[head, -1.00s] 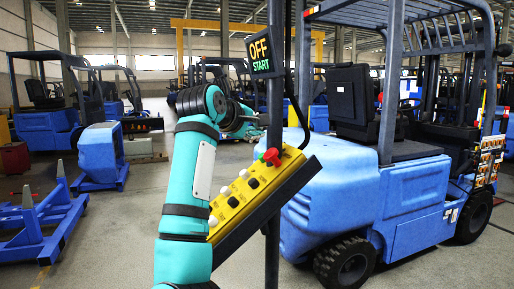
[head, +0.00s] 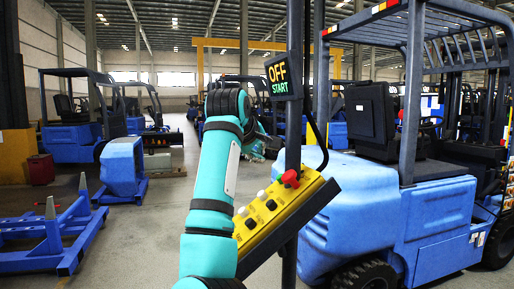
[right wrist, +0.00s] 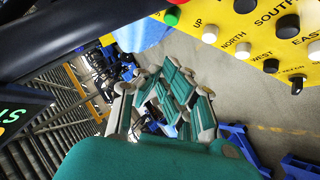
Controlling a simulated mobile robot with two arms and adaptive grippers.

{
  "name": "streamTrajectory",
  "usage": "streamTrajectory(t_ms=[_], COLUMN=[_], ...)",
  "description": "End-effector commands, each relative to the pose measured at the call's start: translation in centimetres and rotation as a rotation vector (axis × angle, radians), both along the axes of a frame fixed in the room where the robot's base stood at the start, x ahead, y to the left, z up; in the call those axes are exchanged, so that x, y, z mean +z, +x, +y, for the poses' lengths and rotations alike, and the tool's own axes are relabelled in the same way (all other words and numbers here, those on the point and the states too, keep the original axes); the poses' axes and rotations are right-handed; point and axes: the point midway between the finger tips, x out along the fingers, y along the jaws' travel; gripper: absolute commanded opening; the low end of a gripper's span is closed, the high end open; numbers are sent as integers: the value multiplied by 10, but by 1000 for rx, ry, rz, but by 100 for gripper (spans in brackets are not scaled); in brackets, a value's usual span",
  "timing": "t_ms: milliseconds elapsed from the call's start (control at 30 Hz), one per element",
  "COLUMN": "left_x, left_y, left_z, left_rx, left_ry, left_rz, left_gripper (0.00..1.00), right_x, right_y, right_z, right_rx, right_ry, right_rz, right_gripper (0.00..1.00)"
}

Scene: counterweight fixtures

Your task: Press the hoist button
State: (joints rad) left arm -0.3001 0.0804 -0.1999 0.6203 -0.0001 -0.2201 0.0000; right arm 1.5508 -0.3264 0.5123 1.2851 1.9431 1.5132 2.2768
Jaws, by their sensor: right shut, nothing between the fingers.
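The yellow control box (head: 270,212) hangs tilted on a dark post in the head view. It carries a red mushroom button (head: 291,178) and black and white buttons. In the right wrist view the box (right wrist: 240,32) fills the top right; labels UP, NORTH, WEST, SOUTH and EAST are readable. A white button (right wrist: 209,34) is by UP, and a green button (right wrist: 172,16) is at the top edge. My right gripper (head: 268,147) is shut and empty, beyond and above the box, apart from it; its fingers (right wrist: 172,92) show in the wrist view. My left gripper is not visible.
A sign reading OFF START (head: 283,77) is on the dark post (head: 292,130) above the box. A blue forklift (head: 430,215) stands close behind at right. A blue wheeled frame (head: 50,235) stands at left. Grey floor is open between.

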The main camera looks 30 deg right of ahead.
Motion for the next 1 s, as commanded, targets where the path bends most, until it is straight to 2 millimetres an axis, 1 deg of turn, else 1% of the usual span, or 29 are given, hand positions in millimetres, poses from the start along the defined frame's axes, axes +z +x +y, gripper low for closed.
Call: streamTrajectory(t_ms=[33,267,300,433,600,1000], left_x=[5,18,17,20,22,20], left_y=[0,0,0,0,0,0], left_z=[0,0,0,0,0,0], left_rx=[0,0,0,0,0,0], left_ry=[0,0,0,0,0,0], left_rz=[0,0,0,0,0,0], left_gripper=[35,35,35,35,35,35], right_x=[-4,-28,-36,-48,-56,-59], right_y=[6,34,32,28,27,26], right_z=[-9,-39,-44,-55,-62,-64], right_rx=[-4,-3,-5,-4,-2,-1], right_ry=[-2,-2,0,-2,0,0], right_rz=[5,3,2,1,0,-1], right_gripper=[0,0,0,0,0,0])
